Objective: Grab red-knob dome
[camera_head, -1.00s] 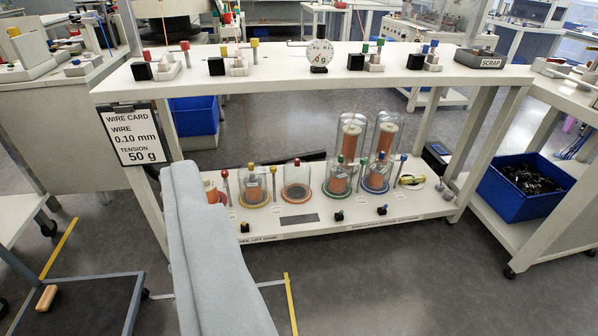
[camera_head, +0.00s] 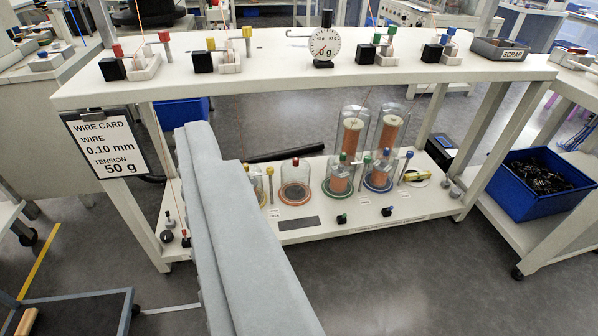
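The red-knob dome (camera_head: 295,174) is a clear dome with a red knob on top. It stands upright on a red-rimmed round base on the lower shelf of the white bench, and no spool shows inside it. My grey-sleeved arm (camera_head: 225,230) reaches up from the bottom of the picture, left of the dome and apart from it in the picture. The end of my arm shows no fingers, so my gripper is not seen.
A green-knob dome (camera_head: 340,175) and blue-knob dome (camera_head: 380,173) stand to the right, with tall covered spools behind. My arm partly hides a yellow-rimmed station at left. The upper shelf (camera_head: 290,68) overhangs. A blue bin (camera_head: 540,183) is at right.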

